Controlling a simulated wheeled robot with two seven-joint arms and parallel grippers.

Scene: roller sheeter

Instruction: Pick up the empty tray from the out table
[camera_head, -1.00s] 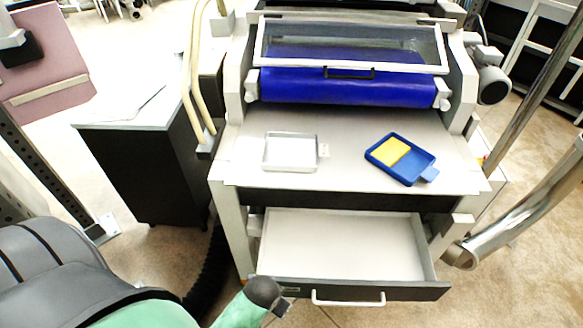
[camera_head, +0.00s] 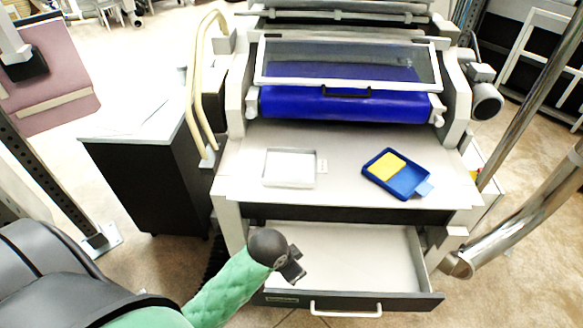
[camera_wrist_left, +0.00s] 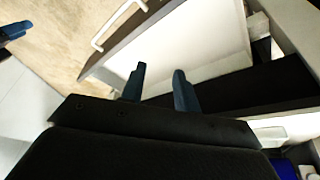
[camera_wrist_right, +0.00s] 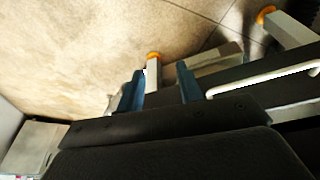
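The white empty tray (camera_head: 290,170) lies flat on the left part of the out table (camera_head: 345,175), with a small tab at its right side. A blue tray (camera_head: 409,184) with a yellow piece (camera_head: 388,165) in it lies to its right. In the head view my left gripper (camera_head: 294,274) is above the open drawer, in front of and below the table edge, apart from both trays. Its two fingers stand apart and empty in the left wrist view (camera_wrist_left: 158,82). My right gripper (camera_wrist_right: 161,84) shows only in its wrist view, open and empty, near the drawer handle.
The open drawer (camera_head: 375,255) juts out below the table with a white handle (camera_head: 345,312). The blue roller (camera_head: 340,105) and clear guard (camera_head: 345,65) stand behind the table. A dark cabinet (camera_head: 150,185) is left; metal tubes (camera_head: 530,215) are right. The table's middle is clear.

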